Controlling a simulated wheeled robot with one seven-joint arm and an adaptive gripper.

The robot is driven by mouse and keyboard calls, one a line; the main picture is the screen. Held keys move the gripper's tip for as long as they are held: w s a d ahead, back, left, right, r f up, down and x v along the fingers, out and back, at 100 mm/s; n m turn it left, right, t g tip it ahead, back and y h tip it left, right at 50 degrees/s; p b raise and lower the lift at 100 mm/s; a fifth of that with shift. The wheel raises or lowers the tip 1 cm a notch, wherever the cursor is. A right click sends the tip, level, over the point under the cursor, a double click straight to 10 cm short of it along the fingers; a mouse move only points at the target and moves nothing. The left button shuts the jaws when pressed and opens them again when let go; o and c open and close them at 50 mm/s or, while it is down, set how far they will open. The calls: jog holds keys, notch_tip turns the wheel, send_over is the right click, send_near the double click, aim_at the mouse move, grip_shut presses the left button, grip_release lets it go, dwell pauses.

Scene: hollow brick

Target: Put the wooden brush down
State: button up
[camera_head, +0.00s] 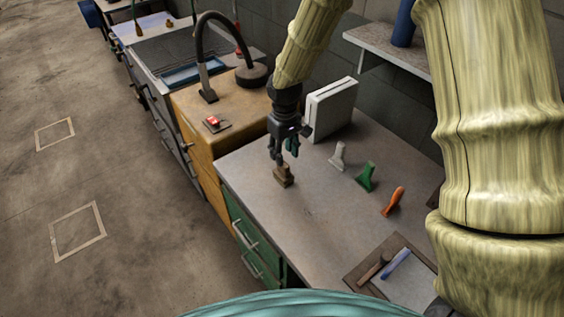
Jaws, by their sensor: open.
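The wooden brush (283,177) is a small brown block standing on the grey worktop, near its left edge. My gripper (283,157) is right above it, pointing down, with its fingers open. The fingertips are at the top of the brush; whether they touch it is too small to tell. The underside of the brush is not visible.
A white box (331,108) stands behind my gripper. A grey tool (338,156), a green tool (366,177) and an orange tool (394,201) stand to the right. A tray (357,273) with a blue item lies at the front. The worktop's middle is clear.

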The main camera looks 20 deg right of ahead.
jog(key=shift+r+b, duration=0.6)
jog(key=shift+r, duration=1.6)
